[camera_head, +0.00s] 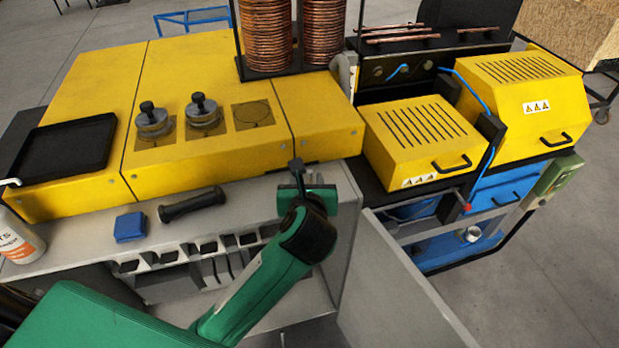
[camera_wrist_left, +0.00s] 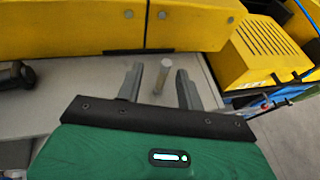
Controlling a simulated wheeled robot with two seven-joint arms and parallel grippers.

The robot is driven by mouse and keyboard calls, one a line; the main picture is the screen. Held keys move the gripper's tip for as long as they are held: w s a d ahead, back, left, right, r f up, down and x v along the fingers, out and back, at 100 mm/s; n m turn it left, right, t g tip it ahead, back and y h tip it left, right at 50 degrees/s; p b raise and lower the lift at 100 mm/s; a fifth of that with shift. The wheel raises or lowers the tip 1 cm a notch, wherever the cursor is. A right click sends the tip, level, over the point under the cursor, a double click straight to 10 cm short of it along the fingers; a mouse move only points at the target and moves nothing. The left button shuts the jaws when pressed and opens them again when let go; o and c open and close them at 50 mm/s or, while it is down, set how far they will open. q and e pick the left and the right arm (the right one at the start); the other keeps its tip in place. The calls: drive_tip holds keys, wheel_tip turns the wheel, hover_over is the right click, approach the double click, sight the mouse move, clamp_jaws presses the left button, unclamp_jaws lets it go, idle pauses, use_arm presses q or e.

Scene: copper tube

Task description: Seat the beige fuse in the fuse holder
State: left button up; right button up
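A pale beige-white cylinder (camera_wrist_left: 161,76), which looks like the fuse, shows in the left wrist view on the grey counter. It is between the finger lines of my left gripper (camera_wrist_left: 160,80), with a gap on both sides. The fingers are spread and hold nothing. In the head view my left gripper (camera_head: 297,168) is over the counter's right end, by the yellow cabinet's front edge, and the fuse is hidden there. A row of dark slotted fittings (camera_head: 168,258) sits below the counter's front edge; I cannot tell which is the fuse holder. My right gripper is out of view.
An open grey door (camera_head: 395,290) juts out at front right.

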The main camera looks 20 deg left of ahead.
sight(309, 176)
use_arm(q)
drive_tip(key=shift+w+p, duration=0.3)
drive_tip(key=shift+w, duration=0.15)
drive_tip(key=p+x, duration=0.1)
drive_tip(key=x, duration=0.1)
drive_tip(key=p+x, duration=0.1)
drive_tip(key=x, duration=0.1)
drive_tip(key=shift+w+d+f, duration=0.1)
drive_tip(key=shift+w+f, duration=0.15)
drive_tip(key=shift+w, duration=0.05)
drive_tip(key=shift+c, duration=0.5)
clamp_jaws()
